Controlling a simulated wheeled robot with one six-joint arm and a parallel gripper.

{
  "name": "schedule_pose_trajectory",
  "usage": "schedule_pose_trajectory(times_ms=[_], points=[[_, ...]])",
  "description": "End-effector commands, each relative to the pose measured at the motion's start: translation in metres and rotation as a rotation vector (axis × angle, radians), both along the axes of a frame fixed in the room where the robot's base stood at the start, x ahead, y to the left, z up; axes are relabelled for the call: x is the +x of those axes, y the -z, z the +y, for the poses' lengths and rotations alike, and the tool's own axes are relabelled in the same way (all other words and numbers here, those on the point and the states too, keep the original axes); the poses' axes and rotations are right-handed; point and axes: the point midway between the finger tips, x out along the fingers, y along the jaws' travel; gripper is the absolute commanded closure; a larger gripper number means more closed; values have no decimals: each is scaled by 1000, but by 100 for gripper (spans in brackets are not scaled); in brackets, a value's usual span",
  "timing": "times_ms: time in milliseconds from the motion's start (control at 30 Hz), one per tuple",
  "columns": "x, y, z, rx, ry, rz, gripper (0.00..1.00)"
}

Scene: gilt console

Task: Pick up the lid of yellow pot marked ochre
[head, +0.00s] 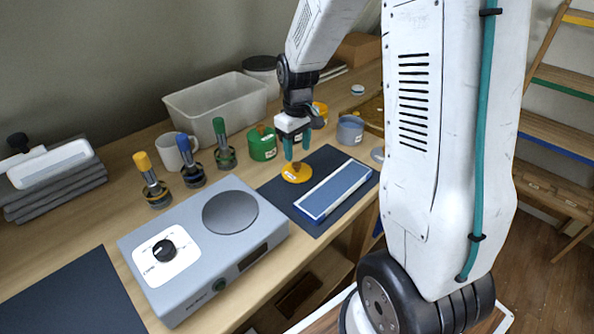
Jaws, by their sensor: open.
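A round yellow lid (294,177) with a small knob lies on the dark mat (328,157), left of a blue and white block (335,191). A label shows on the lid, too small to read. My gripper (297,153) points down with its teal fingers apart, just above the lid and its knob. I cannot tell whether the fingers touch the lid. A yellow pot (322,108) stands behind my gripper and is mostly hidden by it; its marking does not show.
A green pot (263,148) stands left of my gripper, a blue-grey pot (350,131) to the right. Green, blue and yellow-handled tools (187,160), a white mug (172,152) and a clear bin (215,105) stand further left. A grey device (204,245) with a round plate is in front.

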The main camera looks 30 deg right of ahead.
Motion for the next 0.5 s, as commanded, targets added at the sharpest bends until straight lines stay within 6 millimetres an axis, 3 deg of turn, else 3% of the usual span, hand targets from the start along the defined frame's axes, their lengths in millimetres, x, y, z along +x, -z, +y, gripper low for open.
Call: schedule_pose_trajectory(times_ms=[233, 500], points=[[-3, 37, 4, 0, 0, 3, 50], [-3, 45, 4, 0, 0, 0, 50]])
